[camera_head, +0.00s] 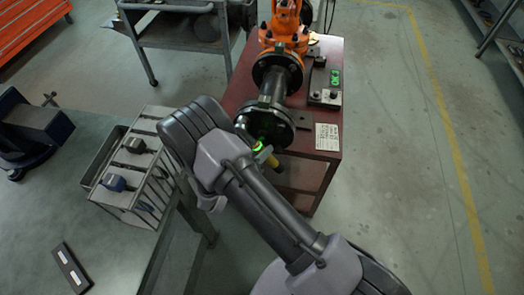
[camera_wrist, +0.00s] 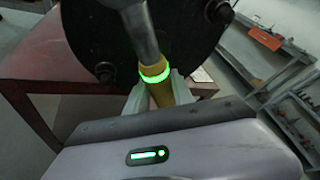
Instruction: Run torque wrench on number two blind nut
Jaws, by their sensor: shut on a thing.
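The torque wrench has a yellow grip with a green glowing ring and a grey shaft; it shows in the wrist view (camera_wrist: 156,74) and partly in the head view (camera_head: 272,161). My gripper (camera_wrist: 160,95) is shut around the yellow grip, its pale fingers on either side. The grey shaft runs up in front of the dark round blind flange (camera_wrist: 95,35), and its head is beyond the top edge. Dark nuts show at the flange's rim, one at lower left (camera_wrist: 105,72) and one at right (camera_wrist: 219,11). I cannot tell which is number two. The flange (camera_head: 264,122) ends the pipe.
The pipe and orange valve (camera_head: 283,28) stand on a dark red bench (camera_head: 318,165) with a white label plate (camera_head: 327,137) and green-and-black items. A grey table at left holds a metal rack (camera_head: 135,165) and a vise (camera_head: 30,125). Floor at right is clear.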

